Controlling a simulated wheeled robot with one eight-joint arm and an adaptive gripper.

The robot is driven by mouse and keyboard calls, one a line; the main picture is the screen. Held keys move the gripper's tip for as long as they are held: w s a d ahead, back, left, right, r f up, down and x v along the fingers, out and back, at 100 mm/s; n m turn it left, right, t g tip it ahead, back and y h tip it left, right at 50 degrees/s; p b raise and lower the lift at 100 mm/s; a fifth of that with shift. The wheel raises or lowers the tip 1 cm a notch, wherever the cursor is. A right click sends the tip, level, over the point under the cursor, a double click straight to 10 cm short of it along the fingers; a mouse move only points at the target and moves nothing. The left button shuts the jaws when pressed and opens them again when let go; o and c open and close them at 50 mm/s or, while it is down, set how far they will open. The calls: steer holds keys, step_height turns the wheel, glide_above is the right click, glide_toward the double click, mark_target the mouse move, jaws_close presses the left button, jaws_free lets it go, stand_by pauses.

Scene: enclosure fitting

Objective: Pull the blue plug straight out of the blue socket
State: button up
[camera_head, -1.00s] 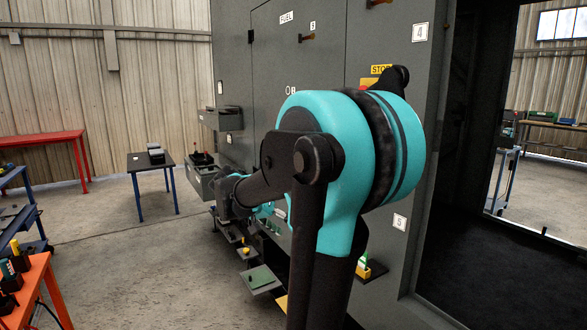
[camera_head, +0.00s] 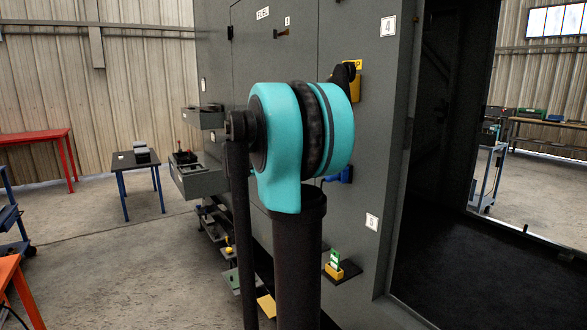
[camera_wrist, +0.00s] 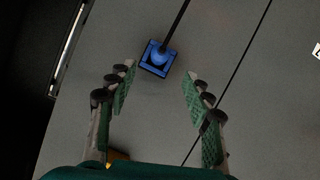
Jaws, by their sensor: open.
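In the wrist view the blue plug (camera_wrist: 161,54) sits in the square blue socket (camera_wrist: 149,67) on the grey panel. A black cable runs up from the plug. My gripper (camera_wrist: 159,75) is open and empty, its green-padded fingers apart on the left and right, with the plug ahead between the fingertips and not touched by them. In the head view a blue part (camera_head: 346,174) shows on the cabinet wall beside my arm; I cannot tell whether it is plug or socket. My arm hides the gripper there.
The grey cabinet (camera_head: 350,225) carries small shelves, one with a green and yellow item (camera_head: 334,265). A dark doorway opens on the right. A dark table (camera_head: 138,161) and a red table (camera_head: 35,138) stand at left. Bare floor lies between.

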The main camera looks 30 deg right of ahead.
steer(key=x, duration=0.9)
steer(key=shift+d+f, duration=0.15)
steer(key=shift+d, duration=0.05)
steer(key=shift+c, duration=0.3)
jaws_close()
steer(key=shift+a, duration=0.2)
steer(key=shift+a, duration=0.65)
steer(key=shift+a, duration=0.7)
steer(key=shift+a, duration=0.35)
steer(key=shift+s+a, duration=0.1)
steer(key=shift+a, duration=0.2)
